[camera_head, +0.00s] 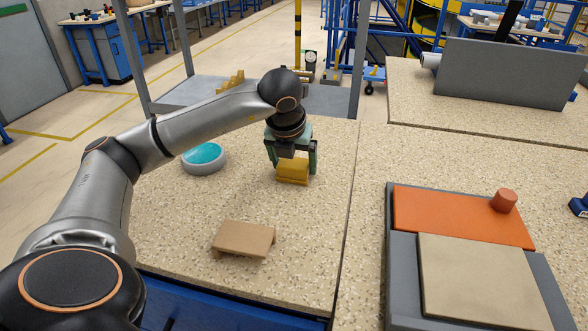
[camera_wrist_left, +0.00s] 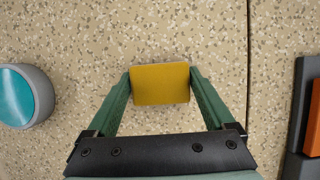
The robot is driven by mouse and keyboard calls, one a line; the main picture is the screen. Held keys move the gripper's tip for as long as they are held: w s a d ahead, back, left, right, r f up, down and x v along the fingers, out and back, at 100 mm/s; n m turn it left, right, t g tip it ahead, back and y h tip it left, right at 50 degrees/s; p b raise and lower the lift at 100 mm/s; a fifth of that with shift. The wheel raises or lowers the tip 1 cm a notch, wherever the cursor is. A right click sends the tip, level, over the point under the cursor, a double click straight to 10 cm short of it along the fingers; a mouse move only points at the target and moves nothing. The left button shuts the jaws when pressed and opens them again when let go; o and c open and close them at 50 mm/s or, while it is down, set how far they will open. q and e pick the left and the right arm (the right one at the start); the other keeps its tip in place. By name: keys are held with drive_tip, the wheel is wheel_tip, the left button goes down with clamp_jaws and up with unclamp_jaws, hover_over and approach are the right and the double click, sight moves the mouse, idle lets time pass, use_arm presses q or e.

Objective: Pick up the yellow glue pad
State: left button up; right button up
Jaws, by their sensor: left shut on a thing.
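The yellow glue pad (camera_head: 293,172) is a small yellow block between the fingers of my left gripper (camera_head: 292,165), near the far part of the speckled table. In the left wrist view the yellow glue pad (camera_wrist_left: 160,84) sits between the two green fingertips (camera_wrist_left: 160,88), which touch its left and right sides. My left gripper is shut on it. I cannot tell whether the pad touches the table or is slightly above it. My right gripper is in neither view.
A grey round dish with a teal top (camera_head: 204,158) stands left of the gripper. A small tan stand (camera_head: 244,239) is nearer the front edge. A grey tray (camera_head: 399,270) holds an orange block and a beige board at right. The table between them is clear.

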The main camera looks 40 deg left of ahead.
sight(296, 158)
use_arm(q)
drive_tip(key=c, duration=0.5)
drive_tip(key=shift+o, duration=0.2)
drive_tip(key=shift+r, duration=0.55)
wheel_tip(296, 158, up, 2)
drive_tip(key=shift+r, duration=0.25)
drive_tip(key=s+d+r+p, duration=0.2)
drive_tip(key=s+d+r, duration=0.1)
drive_tip(key=d, duration=0.3)
drive_tip(key=s+d+r+p, duration=0.3)
drive_tip(key=d+r, duration=0.3)
drive_tip(key=shift+s+r, duration=0.2)
drive_tip(key=shift+s, duration=0.2)
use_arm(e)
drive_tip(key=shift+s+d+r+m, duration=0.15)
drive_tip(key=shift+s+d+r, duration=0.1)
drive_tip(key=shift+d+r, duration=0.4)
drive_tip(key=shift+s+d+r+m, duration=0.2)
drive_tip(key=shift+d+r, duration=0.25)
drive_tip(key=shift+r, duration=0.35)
use_arm(q)
drive_tip(key=shift+d, duration=0.1)
